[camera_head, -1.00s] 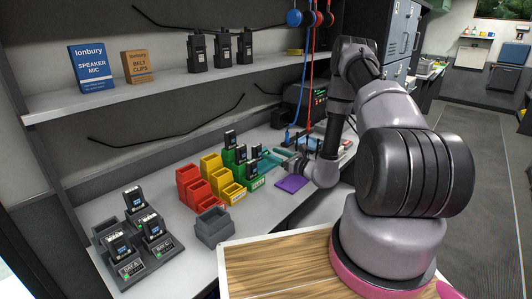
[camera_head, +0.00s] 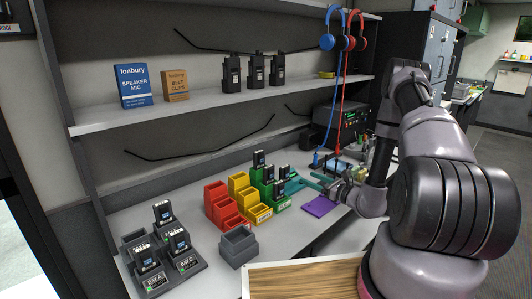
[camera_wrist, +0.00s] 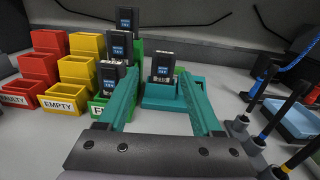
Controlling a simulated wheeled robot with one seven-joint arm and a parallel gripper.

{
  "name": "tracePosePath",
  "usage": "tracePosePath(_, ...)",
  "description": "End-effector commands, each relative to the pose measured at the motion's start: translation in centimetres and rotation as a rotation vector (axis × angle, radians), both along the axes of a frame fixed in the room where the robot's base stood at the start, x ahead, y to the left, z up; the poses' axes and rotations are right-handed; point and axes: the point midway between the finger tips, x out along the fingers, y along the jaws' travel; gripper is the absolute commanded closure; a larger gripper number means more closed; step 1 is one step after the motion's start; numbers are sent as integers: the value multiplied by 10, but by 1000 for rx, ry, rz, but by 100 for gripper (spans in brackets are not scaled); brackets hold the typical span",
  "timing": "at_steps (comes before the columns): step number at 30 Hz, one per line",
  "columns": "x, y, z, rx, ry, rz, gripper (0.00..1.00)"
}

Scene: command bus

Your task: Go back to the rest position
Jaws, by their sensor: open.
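My gripper (camera_head: 318,180) is over the bench, its teal fingers pointing left toward the green bins. In the wrist view my gripper (camera_wrist: 165,100) is open, with its two teal fingers spread apart and nothing held. Ahead of the fingertips, a dark battery (camera_wrist: 163,66) with a blue label stands upright in a teal holder (camera_wrist: 165,94). Green bins (camera_head: 281,203) hold several upright batteries just left of my gripper. My arm is bent and reaches over the bench from the right.
Red bins (camera_head: 216,209), yellow bins (camera_head: 260,212) and a grey bin (camera_head: 238,247) stand left. A charger (camera_head: 150,278) holds batteries at front left. A purple pad (camera_head: 319,206) lies below my gripper. The shelf (camera_head: 210,101) overhangs the bench.

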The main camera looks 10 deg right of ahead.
Motion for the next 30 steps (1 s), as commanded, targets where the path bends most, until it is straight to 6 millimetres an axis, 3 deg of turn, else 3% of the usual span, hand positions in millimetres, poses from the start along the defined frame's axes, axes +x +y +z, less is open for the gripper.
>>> tracePosePath(4, 0, 26, 59, -55, -74, 167, 33)
tracePosePath(7, -11, 51, 107, -121, -129, 321, 33)
tracePosePath(15, -72, 99, 205, -379, -250, 703, 33)
tracePosePath(22, -135, 114, 259, -681, -339, 951, 33)
tracePosePath(30, -199, 101, 303, -1112, -436, 1118, 33)
